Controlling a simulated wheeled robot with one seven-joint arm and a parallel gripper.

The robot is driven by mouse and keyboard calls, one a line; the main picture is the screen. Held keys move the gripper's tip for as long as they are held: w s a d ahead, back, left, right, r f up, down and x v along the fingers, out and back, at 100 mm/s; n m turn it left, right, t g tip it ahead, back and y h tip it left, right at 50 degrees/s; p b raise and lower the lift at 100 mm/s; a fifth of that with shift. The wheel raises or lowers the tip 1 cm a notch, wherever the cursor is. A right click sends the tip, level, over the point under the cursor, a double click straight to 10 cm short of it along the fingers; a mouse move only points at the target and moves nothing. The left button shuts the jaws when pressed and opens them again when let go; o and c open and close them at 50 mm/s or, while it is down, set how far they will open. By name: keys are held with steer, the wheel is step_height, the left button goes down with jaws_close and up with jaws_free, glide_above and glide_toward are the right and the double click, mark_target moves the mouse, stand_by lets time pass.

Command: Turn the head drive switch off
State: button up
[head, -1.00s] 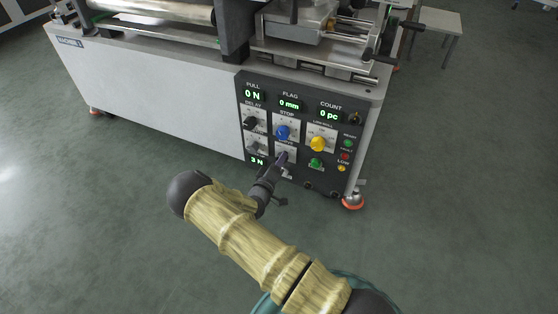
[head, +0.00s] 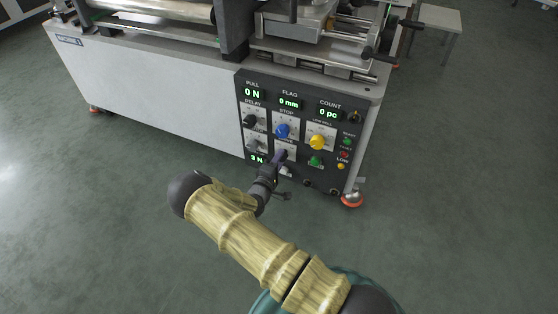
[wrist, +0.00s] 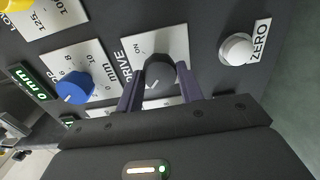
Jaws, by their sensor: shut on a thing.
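The drive switch is a dark round knob (wrist: 158,70) on a white plate marked DRIVE and ON in the wrist view. My gripper (wrist: 159,84) has its two purple fingers on either side of the knob, shut on it. I cannot tell for sure which way the knob points. In the head view my gripper (head: 280,157) reaches the lower middle of the dark control panel (head: 327,104) and hides the knob.
A blue knob (head: 283,131) sits just above, and a yellow knob (head: 317,143) and a green button (head: 316,161) are to the right. A white button marked ZERO (wrist: 237,49) is near the fingers. Open floor (head: 120,220) lies in front of the machine.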

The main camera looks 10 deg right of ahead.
steer(key=shift+f, duration=0.1)
steer(key=o, duration=1)
steer(key=p+v, duration=0.6)
steer(key=v, duration=1.1)
steer(key=shift+s, duration=0.2)
steer(key=shift+a, duration=0.1)
